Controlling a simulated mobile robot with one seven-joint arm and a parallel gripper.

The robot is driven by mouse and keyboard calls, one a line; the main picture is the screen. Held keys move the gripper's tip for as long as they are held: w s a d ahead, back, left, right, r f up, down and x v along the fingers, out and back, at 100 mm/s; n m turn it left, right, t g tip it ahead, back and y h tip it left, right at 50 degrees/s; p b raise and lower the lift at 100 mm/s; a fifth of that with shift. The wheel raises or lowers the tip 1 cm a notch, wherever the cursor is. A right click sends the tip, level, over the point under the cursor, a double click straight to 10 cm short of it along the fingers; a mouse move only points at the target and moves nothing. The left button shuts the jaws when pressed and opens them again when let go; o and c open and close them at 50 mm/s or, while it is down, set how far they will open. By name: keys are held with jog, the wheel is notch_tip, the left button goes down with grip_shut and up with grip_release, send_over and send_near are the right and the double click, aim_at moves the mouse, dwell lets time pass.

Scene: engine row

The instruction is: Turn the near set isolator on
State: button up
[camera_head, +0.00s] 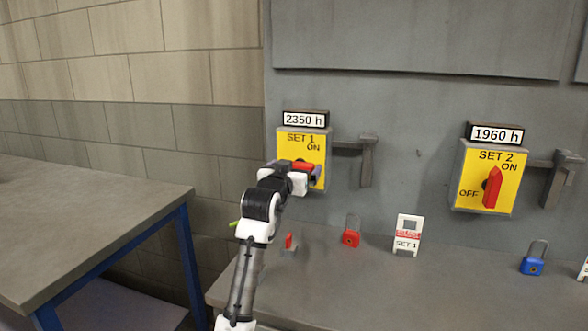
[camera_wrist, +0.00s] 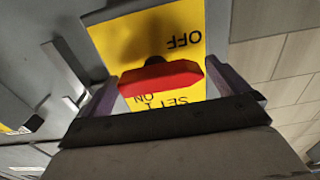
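The SET 1 isolator is a yellow plate (camera_head: 288,147) under a 2350 h counter. Its red handle (camera_head: 303,165) lies roughly level. My gripper (camera_head: 303,170) is at this plate and hides its OFF mark in the head view. In the wrist view the fingers (camera_wrist: 168,88) are open, one beyond each end of the red handle (camera_wrist: 160,78); I cannot tell whether they touch it. OFF and ON appear upside down there. The SET 2 isolator (camera_head: 475,178), under a 1960 h counter, stands to the right with its red handle (camera_head: 492,187) upright.
A lever (camera_head: 367,162) sticks out right of SET 1, another (camera_head: 560,180) right of SET 2. On the grey ledge (camera_head: 330,290) are a red padlock (camera_head: 351,236), a SET 1 tag (camera_head: 407,243), a blue padlock (camera_head: 532,265) and a small red-topped item (camera_head: 289,243). A blue-legged table (camera_head: 90,215) stands left.

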jog(key=c, duration=0.8)
jog(key=shift+o, duration=0.2)
jog(key=shift+m, duration=0.3)
jog(key=m+b, duration=0.2)
jog(key=m, duration=0.2)
jog(key=m+b, duration=0.1)
jog(key=m, duration=0.3)
jog(key=shift+r+m+b, duration=0.1)
jog(key=shift+m+b, duration=0.25)
jog(key=shift+m, duration=0.05)
jog(key=m+b, duration=0.1)
jog(key=m, duration=0.3)
jog(key=shift+d, duration=0.15)
jog(key=shift+s+d+m+b, duration=0.1)
jog(key=shift+m+b, duration=0.25)
jog(key=shift+m, duration=1.85)
